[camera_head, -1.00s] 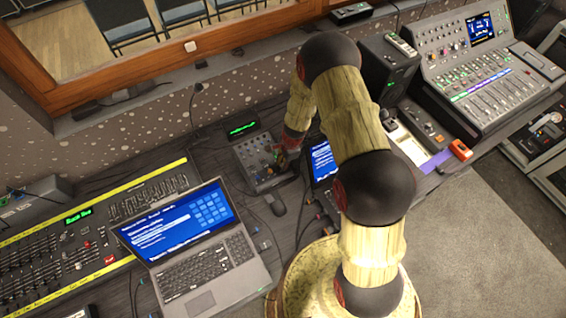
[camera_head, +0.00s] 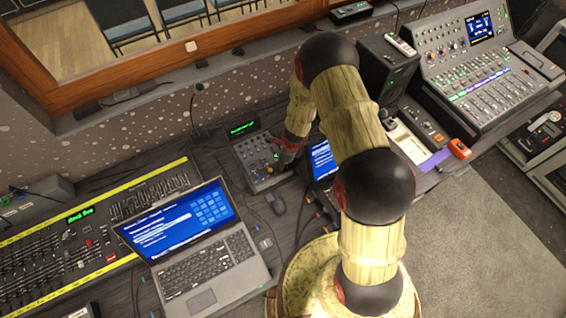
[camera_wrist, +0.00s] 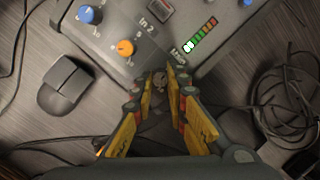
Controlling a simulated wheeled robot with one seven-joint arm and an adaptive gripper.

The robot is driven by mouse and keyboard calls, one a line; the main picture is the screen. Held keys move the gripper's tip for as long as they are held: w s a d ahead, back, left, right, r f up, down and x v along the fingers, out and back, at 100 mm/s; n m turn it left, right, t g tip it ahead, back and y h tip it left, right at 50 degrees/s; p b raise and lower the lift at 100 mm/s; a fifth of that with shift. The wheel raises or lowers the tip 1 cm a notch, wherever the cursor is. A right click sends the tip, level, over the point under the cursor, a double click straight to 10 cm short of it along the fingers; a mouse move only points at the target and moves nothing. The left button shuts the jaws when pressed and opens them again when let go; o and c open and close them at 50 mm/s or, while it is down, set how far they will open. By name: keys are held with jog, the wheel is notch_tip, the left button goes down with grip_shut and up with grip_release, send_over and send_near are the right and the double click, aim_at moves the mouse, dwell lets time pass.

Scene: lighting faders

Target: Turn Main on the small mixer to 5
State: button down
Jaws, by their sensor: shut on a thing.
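The small mixer (camera_head: 252,171) stands on the desk left of my arm in the head view. In the wrist view its grey panel (camera_wrist: 150,15) fills the top, with a blue knob (camera_wrist: 91,15), an orange knob (camera_wrist: 125,47) by the "In 2" label, and a level meter (camera_wrist: 200,36). My gripper (camera_wrist: 160,76) is at the panel's near edge, beside a label that seems to read "Main". Its yellow fingers are shut around a small dark knob (camera_wrist: 159,84), mostly hidden between them. The knob's pointer and setting cannot be read. In the head view my gripper (camera_head: 287,151) covers the mixer's right side.
A mouse (camera_wrist: 70,100) lies left of the mixer in the wrist view, and coiled cable (camera_wrist: 290,105) lies to the right. A laptop (camera_head: 205,262) stands in front, a screen (camera_head: 322,160) at right. A green-lit display (camera_head: 243,128) is behind the mixer.

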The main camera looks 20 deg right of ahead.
jog(key=shift+w+r, duration=0.1)
jog(key=shift+w, duration=0.05)
jog(key=c, duration=1.7)
grip_release()
jog(key=shift+c, duration=0.2)
notch_tip(320, 180, up, 10)
